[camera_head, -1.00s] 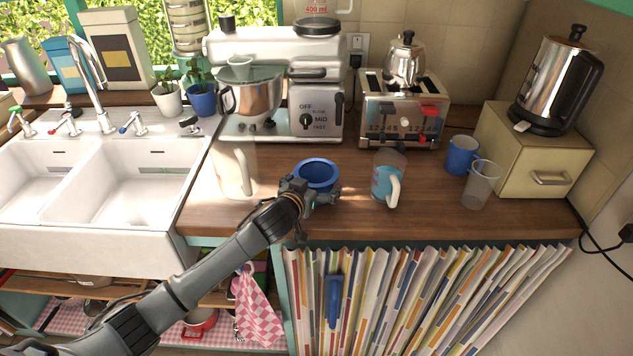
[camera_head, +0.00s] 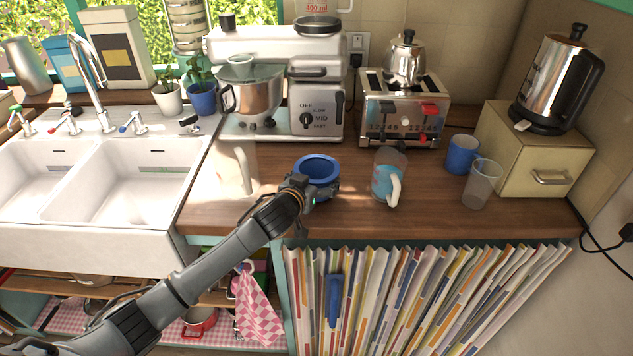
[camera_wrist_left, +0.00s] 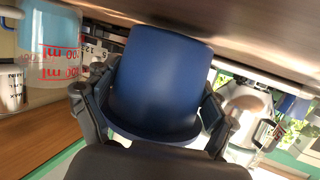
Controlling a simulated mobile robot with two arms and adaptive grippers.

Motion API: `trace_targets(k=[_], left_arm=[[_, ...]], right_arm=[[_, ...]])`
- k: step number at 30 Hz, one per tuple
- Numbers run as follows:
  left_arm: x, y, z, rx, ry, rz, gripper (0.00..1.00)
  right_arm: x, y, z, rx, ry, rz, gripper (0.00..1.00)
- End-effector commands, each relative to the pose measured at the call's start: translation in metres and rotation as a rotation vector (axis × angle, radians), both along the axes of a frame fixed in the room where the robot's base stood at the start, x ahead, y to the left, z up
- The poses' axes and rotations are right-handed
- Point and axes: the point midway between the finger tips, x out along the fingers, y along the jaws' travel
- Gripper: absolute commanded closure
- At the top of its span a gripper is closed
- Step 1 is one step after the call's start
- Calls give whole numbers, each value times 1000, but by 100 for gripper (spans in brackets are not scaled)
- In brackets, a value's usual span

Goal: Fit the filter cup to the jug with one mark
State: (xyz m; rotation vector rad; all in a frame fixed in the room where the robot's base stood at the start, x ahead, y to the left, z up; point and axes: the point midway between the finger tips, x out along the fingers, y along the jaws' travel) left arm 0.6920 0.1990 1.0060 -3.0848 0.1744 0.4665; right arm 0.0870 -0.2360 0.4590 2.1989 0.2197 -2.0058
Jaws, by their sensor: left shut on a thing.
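My left gripper (camera_head: 317,187) is shut on a blue round cup (camera_head: 317,162), which appears to be the filter cup. The cup's open rim faces up in the head view, near the counter's front middle. In the left wrist view the blue cup (camera_wrist_left: 160,80) sits between the two fingers. A clear jug with a white handle and light-blue content (camera_head: 386,180) stands just right of the cup. A jug with red ml markings and light-blue content (camera_wrist_left: 50,50) shows in the wrist view. Another clear jug (camera_head: 237,168) stands to the left. I cannot tell which jug carries one mark. My right gripper is out of view.
The toaster (camera_head: 402,115) and the mixer (camera_head: 275,85) line the back. The sink (camera_head: 120,170) is at left. Bare wooden counter (camera_head: 350,222) lies in front.

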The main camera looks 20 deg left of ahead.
Motion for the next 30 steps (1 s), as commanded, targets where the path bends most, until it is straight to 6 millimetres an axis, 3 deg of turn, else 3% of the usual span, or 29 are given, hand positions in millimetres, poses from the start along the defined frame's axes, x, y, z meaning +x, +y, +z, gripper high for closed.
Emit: trace_targets(k=[5, 13, 21, 30], left_arm=[[-2, -1, 27, -1, -5, -2, 57], [-49, -11, 83, -2, -8, -4, 57], [-104, -22, 107, -2, -4, -3, 57], [-134, -28, 121, -1, -2, -1, 57]], right_arm=[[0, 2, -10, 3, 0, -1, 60], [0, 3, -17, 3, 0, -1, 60], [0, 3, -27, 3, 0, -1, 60], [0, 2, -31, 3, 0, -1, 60]])
